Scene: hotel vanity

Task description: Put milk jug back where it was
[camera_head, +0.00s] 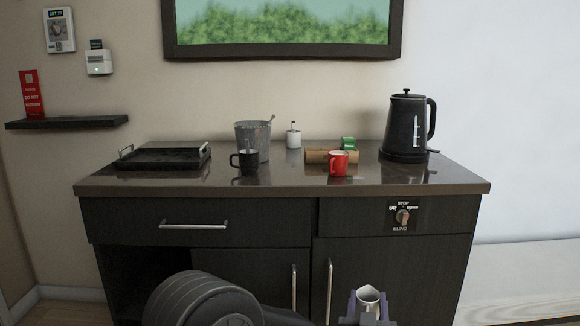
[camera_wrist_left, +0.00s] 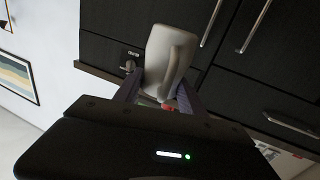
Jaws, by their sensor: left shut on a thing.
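The milk jug (camera_head: 369,293) is a small pale metallic jug with an open top, low in front of the cabinet's right door in the head view. My left gripper (camera_head: 368,308) is shut on it, with one finger on each side. In the left wrist view the jug (camera_wrist_left: 161,50) shows its smooth body and handle, between the fingers of the left gripper (camera_wrist_left: 162,88). The jug is held below the level of the counter top (camera_head: 285,184), apart from it. The jug's lower part is hidden in the head view. My right gripper is not in view.
On the counter stand a black tray (camera_head: 160,156), a black mug (camera_head: 244,163), a bucket (camera_head: 252,139), a white jar (camera_head: 293,138), a brown roll (camera_head: 316,156), a red mug (camera_head: 338,164), a green item (camera_head: 348,143) and a black kettle (camera_head: 406,125). The front right counter is clear.

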